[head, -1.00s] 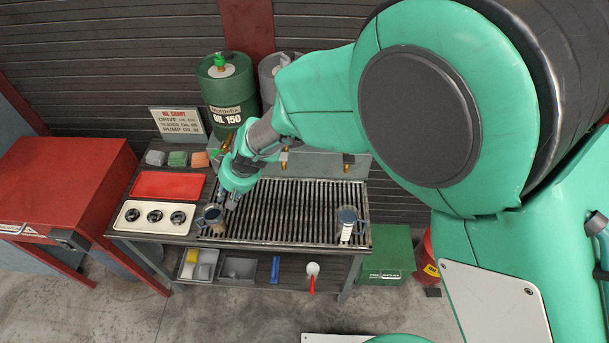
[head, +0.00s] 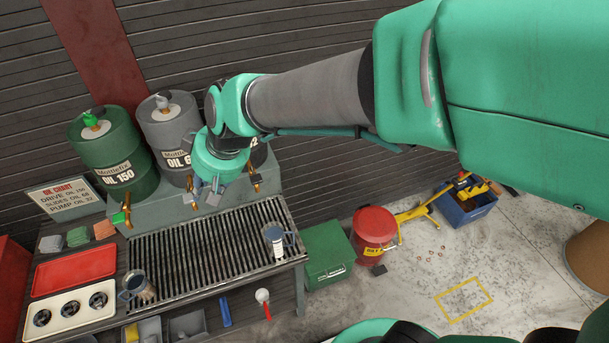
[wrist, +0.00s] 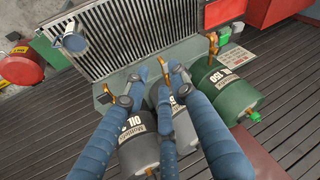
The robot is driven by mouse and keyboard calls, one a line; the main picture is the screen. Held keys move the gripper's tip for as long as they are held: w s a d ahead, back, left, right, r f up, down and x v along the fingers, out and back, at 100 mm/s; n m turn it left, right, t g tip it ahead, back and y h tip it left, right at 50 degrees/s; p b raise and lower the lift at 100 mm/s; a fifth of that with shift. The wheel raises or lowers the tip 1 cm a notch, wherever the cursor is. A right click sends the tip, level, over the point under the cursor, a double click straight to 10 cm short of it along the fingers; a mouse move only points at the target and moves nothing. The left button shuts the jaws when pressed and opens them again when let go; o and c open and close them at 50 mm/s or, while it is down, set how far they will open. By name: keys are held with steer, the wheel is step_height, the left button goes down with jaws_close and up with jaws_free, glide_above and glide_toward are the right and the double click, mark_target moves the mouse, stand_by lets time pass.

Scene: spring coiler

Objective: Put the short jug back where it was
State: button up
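One metal jug (head: 145,291) with a blue-grey handle stands at the left front of the slatted bench top. A second jug (head: 277,241), pale with a blue rim and handle, stands at the right end of the grate; it also shows in the wrist view (wrist: 74,42). The right jug looks taller, but the steep angle makes this hard to judge. My gripper (head: 206,190) is empty with its fingers apart, in front of the drums above the back of the grate, clear of both jugs. In the wrist view my gripper (wrist: 160,75) points down towards the taps.
Behind the grate stand a green drum (head: 112,165), a grey drum (head: 165,135) and a partly hidden third drum, with brass taps. A red tray (head: 74,270) and a cream tray (head: 95,303) lie left. A green box (head: 327,254) and red bin (head: 373,228) stand right.

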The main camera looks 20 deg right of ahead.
steer(key=s+d+r+m+t+h, duration=0.1)
steer(key=s+d+r, duration=0.3)
steer(key=s+d, duration=0.4)
steer(key=s+d+r+m+h, duration=0.3)
steer(key=s+d, duration=0.6)
steer(key=d, duration=0.7)
steer(key=shift+s+r+m+t, duration=0.3)
steer(key=shift+r+m+t, duration=0.1)
steer(key=shift+r+m, duration=0.25)
steer(key=shift+f+b, duration=1.3)
steer(key=shift+b, duration=0.05)
